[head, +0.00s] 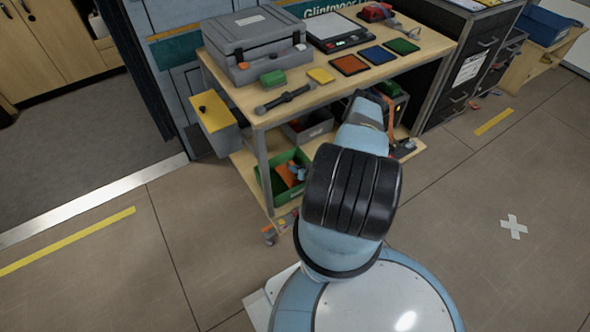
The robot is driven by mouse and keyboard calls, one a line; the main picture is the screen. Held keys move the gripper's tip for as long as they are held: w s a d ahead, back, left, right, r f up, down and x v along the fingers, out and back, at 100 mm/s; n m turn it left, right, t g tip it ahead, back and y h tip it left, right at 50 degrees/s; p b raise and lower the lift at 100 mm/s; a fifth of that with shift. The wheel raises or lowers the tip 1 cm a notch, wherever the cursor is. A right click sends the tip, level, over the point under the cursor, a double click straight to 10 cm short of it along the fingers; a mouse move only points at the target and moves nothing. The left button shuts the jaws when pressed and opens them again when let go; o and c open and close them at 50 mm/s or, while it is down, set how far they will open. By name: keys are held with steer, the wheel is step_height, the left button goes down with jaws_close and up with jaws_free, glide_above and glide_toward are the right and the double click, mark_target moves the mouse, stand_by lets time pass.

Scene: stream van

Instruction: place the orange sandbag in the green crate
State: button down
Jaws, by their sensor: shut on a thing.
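The green crate (264,190) stands on the low shelf at the left end of the workbench, open at the top. An orange thing (284,173), which looks like the sandbag, lies inside it. Small blue-grey shapes show beside the orange thing, too small to make out. My arm rises in the middle of the view and reaches toward the bench front, just right of the crate. The arm covers part of the shelf. I cannot make out my gripper or its fingertips; they are hidden behind the arm or the bench.
The workbench top (235,101) holds a grey case (253,38), a scale (338,32), coloured mats and small blocks. A yellow-lidded box (212,112) hangs at its left end. Black drawers (466,72) stand to the right. Small items lie near the bench's foot. Open floor lies at both sides.

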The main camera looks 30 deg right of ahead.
steer(key=c, duration=1.2)
jaws_free()
steer(key=shift+s+a+f, duration=0.1)
steer(key=shift+s+f, duration=0.1)
steer(key=shift+s, duration=0.05)
steer(key=shift+o, duration=0.2)
steer(key=shift+r, duration=0.25)
steer(key=r+v, duration=0.1)
steer(key=v, duration=1.1)
steer(key=shift+w, duration=0.15)
